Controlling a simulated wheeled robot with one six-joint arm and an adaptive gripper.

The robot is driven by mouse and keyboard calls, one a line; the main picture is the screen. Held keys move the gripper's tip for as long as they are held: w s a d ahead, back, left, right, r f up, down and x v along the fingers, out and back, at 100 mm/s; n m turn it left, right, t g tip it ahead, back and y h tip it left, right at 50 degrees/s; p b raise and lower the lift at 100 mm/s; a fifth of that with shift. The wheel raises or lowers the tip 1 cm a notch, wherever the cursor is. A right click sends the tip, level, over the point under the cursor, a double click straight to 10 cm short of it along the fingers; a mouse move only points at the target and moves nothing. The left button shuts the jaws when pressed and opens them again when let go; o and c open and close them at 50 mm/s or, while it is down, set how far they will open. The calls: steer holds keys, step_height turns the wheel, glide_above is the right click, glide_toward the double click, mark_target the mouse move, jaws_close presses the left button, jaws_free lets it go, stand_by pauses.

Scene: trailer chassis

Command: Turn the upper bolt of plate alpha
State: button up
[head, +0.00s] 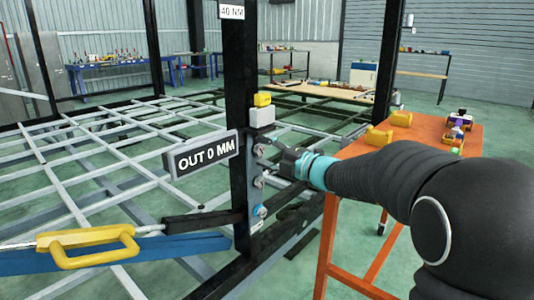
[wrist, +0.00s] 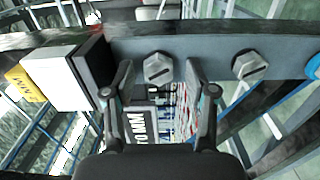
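A grey plate (head: 266,196) is fixed upright on the dark post, with bolts in a column; I cannot read a name on it. The upper bolt (head: 259,150) sits near its top, and in the wrist view this slotted hex bolt (wrist: 158,68) appears between my fingertips. A middle bolt (head: 259,182) shows below it and to the right in the wrist view (wrist: 249,65). A lower bolt (head: 261,211) has blue around it. My gripper (head: 279,153) is open and points at the upper bolt; its fingers (wrist: 159,74) show a gap on both sides of the bolt head.
A sign reading "OUT 0 MM" (head: 202,155) hangs left of the plate. A white block with a yellow top (head: 262,115) sits just above the plate, near my finger. An orange table (head: 358,150) stands right.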

steer(key=v, duration=1.2)
